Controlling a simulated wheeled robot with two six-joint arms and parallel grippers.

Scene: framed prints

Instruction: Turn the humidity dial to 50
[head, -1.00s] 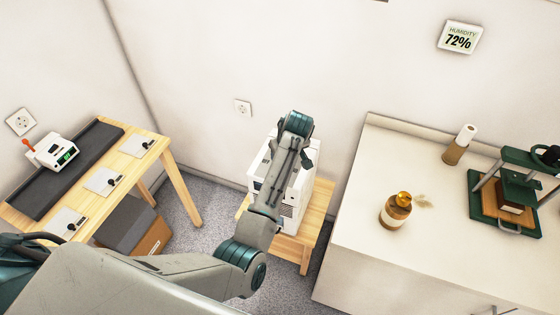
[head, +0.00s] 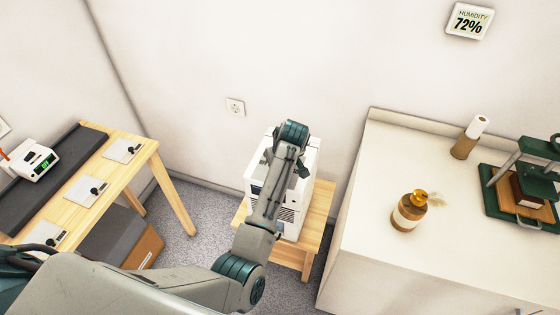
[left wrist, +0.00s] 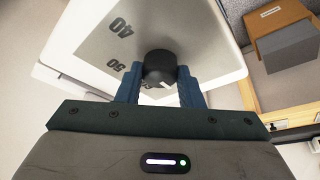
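A white machine (head: 308,160) stands on a low wooden stool, largely covered by my left arm in the head view. In the left wrist view its pale top panel (left wrist: 95,45) carries the printed numbers 40 and 50 beside a black round humidity dial (left wrist: 160,66). My left gripper (left wrist: 160,75) has one blue finger on each side of the dial, seemingly touching it. The fingers are hidden in the head view. The dial's pointer cannot be clearly read. A wall display (head: 470,21) reads HUMIDITY 72%. My right gripper is not in view.
A wooden bench (head: 140,165) with a dark mat and white cards stands left, with a grey-topped box below. A pale counter (head: 350,240) on the right holds an amber bottle (head: 409,211), a paper roll (head: 470,138) and a green press (head: 530,150).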

